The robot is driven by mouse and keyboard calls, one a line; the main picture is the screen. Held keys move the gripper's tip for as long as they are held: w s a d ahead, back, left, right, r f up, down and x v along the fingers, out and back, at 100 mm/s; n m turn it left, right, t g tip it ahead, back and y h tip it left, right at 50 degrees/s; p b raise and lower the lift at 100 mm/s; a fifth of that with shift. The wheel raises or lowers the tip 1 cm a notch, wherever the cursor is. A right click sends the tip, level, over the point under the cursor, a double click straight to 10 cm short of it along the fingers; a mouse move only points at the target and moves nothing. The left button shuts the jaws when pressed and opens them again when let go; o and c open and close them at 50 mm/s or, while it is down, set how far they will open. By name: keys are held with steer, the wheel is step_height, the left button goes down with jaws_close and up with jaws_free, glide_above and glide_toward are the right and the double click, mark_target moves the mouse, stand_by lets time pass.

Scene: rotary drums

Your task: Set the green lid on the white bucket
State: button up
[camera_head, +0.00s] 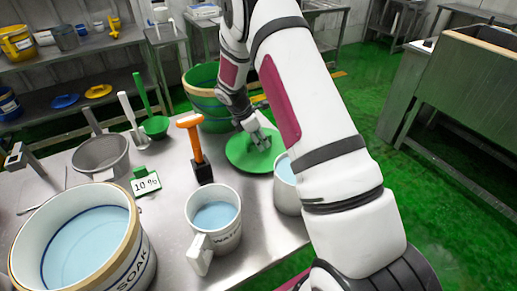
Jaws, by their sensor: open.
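The green lid (240,158) is a flat round disc at the far right of the metal table. My gripper (260,146) is open at the middle of the lid, over its top. Whether the fingers touch the lid's handle cannot be told, as the gripper covers it. A large white bucket (137,262) with a wooden rim and the word SOAK stands open at the front left, with pale blue liquid inside. A smaller white container (284,197), also with blue liquid, stands just in front of the lid, partly hidden by my arm.
A white jug (227,237) marked WAT stands between the two white vessels. Near it are an orange-handled tool (196,145), a "10 %" sign (146,183), a grey bucket (101,155) and a green scoop (155,126). A green tub (205,88) stands behind the lid.

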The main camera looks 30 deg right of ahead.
stand_by(0.3)
jaws_close()
